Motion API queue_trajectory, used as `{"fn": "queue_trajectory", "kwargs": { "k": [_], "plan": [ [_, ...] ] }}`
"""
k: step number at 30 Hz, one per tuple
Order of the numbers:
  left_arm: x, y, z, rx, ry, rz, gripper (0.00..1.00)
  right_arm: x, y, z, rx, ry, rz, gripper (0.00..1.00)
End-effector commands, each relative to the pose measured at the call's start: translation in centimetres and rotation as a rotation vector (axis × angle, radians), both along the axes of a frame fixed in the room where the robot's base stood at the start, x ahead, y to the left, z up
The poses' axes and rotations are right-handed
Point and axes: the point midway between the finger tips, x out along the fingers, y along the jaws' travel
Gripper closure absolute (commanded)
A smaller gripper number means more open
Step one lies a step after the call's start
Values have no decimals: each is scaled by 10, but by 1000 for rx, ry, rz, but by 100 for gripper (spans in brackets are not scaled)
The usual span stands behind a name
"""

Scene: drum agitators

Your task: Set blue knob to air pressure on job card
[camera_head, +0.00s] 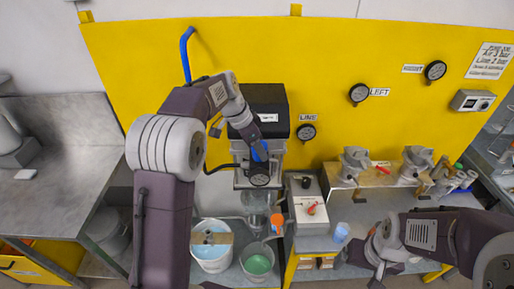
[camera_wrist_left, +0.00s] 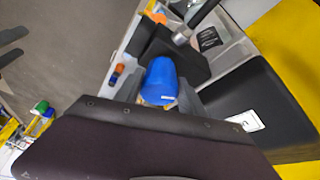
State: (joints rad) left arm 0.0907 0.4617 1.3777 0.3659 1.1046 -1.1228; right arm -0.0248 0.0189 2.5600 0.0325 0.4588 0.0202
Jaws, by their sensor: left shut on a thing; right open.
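The blue knob (camera_head: 261,154) is on the front of the black-topped grey unit at the yellow panel. My left gripper (camera_head: 256,147) is shut on it. The blue knob fills the middle of the left wrist view (camera_wrist_left: 161,80), between the fingers. A round dial (camera_head: 259,174) sits just below the knob; its reading is too small to tell. The job card (camera_head: 490,60) hangs at the upper right of the panel and seems to read air 3 bar, line 2 bar. My right gripper (camera_head: 376,265) is open and empty at the lower right, low over the bench front.
Gauges marked line (camera_head: 306,132), left (camera_head: 359,94) and right (camera_head: 435,71) are on the yellow panel. A box with a red lever (camera_head: 312,208) stands right of the unit. Buckets (camera_head: 211,255) stand below.

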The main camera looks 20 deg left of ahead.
Motion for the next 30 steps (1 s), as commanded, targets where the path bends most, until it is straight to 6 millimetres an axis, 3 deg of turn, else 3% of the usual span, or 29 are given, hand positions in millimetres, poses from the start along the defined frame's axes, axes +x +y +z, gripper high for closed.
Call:
{"fn": "queue_trajectory", "kwargs": {
  "k": [2, 3, 5, 15, 24, 30],
  "plan": [
    [0, -2, -2, -3, 4, -1, 94, 0, 0, 0, 0, 0, 0, 13],
    [0, -2, -2, -3, 4, -1, 45, 0, 0, 0, 0, 0, 0, 13],
    [0, -1, -2, -3, 3, -1, 33, 0, 0, 0, 0, 0, 0, 13],
    [-1, 1, 3, -1, 1, 1, 33, 0, 0, -1, 0, 0, 0, 13],
    [-14, 18, 60, 1, 0, 0, 33, 0, 0, -8, 0, 0, 0, 13],
    [-19, 23, 81, 1, 4, -1, 33, 0, 0, -7, 0, 0, 0, 13]
  ]
}}
